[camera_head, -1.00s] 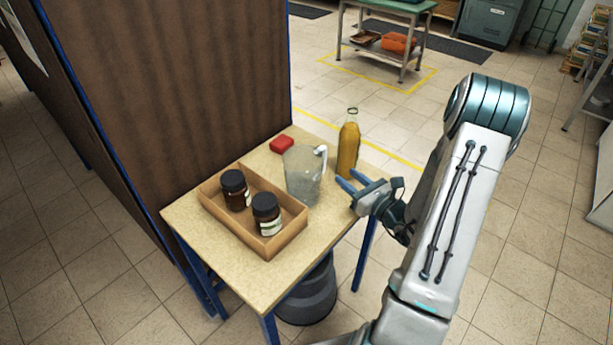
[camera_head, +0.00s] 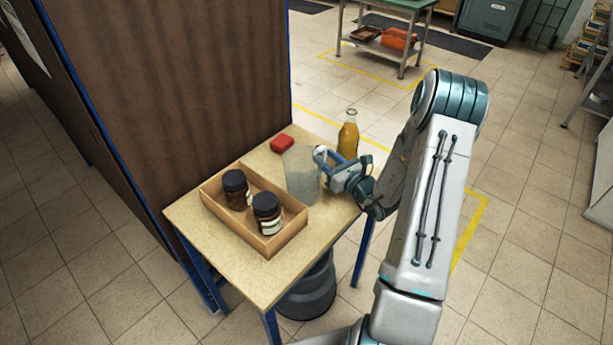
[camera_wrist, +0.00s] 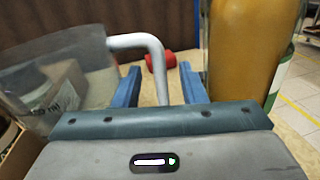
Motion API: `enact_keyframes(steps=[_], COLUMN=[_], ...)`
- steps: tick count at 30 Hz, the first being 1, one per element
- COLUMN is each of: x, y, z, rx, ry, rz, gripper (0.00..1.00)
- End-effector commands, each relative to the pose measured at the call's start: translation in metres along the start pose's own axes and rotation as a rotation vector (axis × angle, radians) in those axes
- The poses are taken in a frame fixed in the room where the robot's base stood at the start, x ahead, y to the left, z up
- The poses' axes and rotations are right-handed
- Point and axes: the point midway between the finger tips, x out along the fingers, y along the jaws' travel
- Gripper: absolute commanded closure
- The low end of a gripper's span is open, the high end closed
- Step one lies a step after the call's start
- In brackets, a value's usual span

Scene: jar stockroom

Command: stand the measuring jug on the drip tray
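The measuring jug (camera_head: 301,178), clear with a pale handle, stands upright on the small table beside the wooden box. In the wrist view the jug (camera_wrist: 68,80) is at the left and its handle (camera_wrist: 158,72) reaches between my fingers. My gripper (camera_head: 322,167) is at the handle side of the jug. In the wrist view my gripper (camera_wrist: 160,72) is open, one finger on each side of the handle, with gaps showing. I cannot make out a drip tray in these views.
A bottle of amber liquid (camera_head: 348,138) stands close beside my gripper, at the right in the wrist view (camera_wrist: 248,50). A wooden box (camera_head: 283,238) holds two dark-lidded jars (camera_head: 236,188). A red object (camera_head: 282,144) lies behind the jug. A brown partition (camera_head: 180,80) borders the table.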

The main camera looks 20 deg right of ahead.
Motion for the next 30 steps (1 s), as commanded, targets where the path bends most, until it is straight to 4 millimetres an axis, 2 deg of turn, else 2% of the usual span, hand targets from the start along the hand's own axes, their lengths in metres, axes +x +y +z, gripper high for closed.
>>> enact_keyframes(steps=[1, 4, 19, 23, 29, 30], x=[0.0, 0.0, 0.0, 0.0, 0.0, -0.011], y=[0.0, 0.0, 0.0, 0.001, 0.003, -0.004], z=[0.0, 0.0, 0.005, 0.015, 0.044, 0.048], rx=[0.0, 0.0, -0.002, -0.002, -0.005, -0.005], ry=[0.0, 0.0, -0.001, -0.002, -0.004, -0.003], rz=[0.0, 0.0, 0.0, 0.0, 0.0, -0.006], gripper=[0.73, 1.0, 1.0, 1.0, 1.0, 1.0])
